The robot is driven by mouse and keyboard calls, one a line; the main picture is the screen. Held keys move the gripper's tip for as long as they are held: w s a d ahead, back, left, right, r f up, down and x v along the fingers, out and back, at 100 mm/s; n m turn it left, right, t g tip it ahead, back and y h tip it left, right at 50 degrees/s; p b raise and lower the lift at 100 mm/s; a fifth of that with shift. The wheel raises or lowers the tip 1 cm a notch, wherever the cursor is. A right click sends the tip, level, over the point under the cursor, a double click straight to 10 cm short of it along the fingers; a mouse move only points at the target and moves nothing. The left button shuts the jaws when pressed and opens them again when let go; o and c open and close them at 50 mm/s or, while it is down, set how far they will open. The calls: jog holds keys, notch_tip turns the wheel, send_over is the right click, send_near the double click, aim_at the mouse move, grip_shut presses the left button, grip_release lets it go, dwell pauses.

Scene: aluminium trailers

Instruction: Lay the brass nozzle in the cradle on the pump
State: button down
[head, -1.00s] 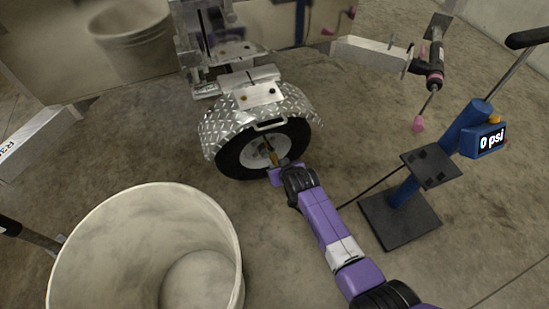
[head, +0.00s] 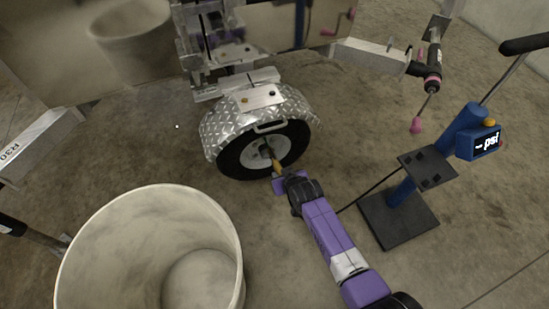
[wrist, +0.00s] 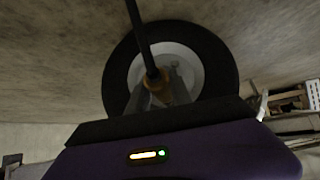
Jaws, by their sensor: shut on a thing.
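The brass nozzle (head: 277,167) is in my gripper (head: 279,176), just in front of the wheel's hub. In the wrist view the nozzle (wrist: 157,86) shows between the fingers, with its dark hose running up from it. My gripper is shut on it. The blue pump (head: 403,187) stands on a dark base plate to the right of my arm. Its cradle (head: 428,168) is a dark plate with small dark blocks on it, with no nozzle lying there.
The trailer wheel (head: 240,158) sits under a diamond-plate fender (head: 224,124). A large pale bin (head: 90,235) stands at lower left. A jack with a pink-knobbed crank (head: 433,82) is behind the pump. A black hose (head: 375,187) crosses the floor between my arm and the pump.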

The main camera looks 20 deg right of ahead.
jog(key=shift+s+r+p, duration=0.1)
jog(key=shift+s+p, duration=0.5)
jog(key=shift+s, duration=0.4)
jog(key=shift+s+f, duration=0.35)
jog(key=s+r+p, duration=0.4)
jog(key=r+p, duration=0.5)
jog(key=r, duration=0.5)
jog(key=s+r+p, duration=0.4)
jog(key=r+p, duration=0.5)
jog(key=r, duration=0.5)
jog(key=s+r+p, duration=0.5)
jog(key=r+p, duration=0.5)
jog(key=r, duration=0.4)
jog(key=shift+r, duration=0.25)
